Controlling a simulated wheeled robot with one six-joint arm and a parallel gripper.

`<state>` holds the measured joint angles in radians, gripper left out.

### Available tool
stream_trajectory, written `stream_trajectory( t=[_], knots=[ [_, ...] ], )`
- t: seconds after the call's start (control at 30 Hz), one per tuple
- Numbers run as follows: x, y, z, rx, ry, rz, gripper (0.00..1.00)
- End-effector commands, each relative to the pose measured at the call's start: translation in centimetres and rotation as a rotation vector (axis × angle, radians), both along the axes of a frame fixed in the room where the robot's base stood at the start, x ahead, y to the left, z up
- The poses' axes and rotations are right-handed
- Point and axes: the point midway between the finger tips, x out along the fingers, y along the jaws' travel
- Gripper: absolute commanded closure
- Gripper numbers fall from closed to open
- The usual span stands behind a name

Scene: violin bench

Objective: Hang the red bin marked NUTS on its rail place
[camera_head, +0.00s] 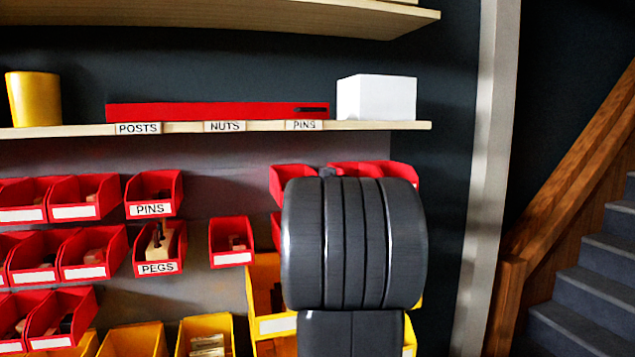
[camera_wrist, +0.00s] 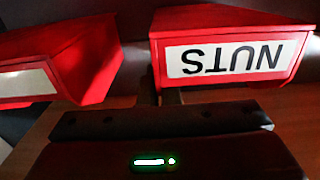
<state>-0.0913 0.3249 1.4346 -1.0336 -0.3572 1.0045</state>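The red bin marked NUTS (camera_wrist: 232,50) is close up in the wrist view, with its white label upside down in the picture. It is not visible in the head view. My gripper (camera_wrist: 165,125) shows as a dark bar with a green light below the bin. A short dark piece reaches from the bar toward the bin's lower edge. I cannot tell whether the fingers are open or hold the bin. In the head view, my dark arm hides the right part of the bin rows. A NUTS label (camera_head: 225,127) is on the shelf edge, above a bare wall stretch.
Another red bin (camera_wrist: 70,65) is close to the left of the NUTS bin. In the head view, bins marked PINS (camera_head: 153,193) and PEGS (camera_head: 158,250) hang left of the bare stretch, with a red bin (camera_head: 232,242) below it. A shelf (camera_head: 430,126) juts out above.

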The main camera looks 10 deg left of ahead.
Motion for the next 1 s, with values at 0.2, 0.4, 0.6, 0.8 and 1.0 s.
stream_trajectory(
  t=[0.2,0.4,0.6,0.8,1.0],
  knots=[
    [-0.01,0.0,0.11,0.0,0.0,0.0,1.0],
    [-0.01,0.0,0.33,0.0,0.0,0.0,1.0],
    [-0.01,0.0,0.53,0.0,-0.001,0.0,1.0],
    [0.0,0.01,0.72,0.0,-0.001,0.0,1.0],
    [0.0,0.01,0.91,0.0,-0.001,0.0,1.0]
  ],
)
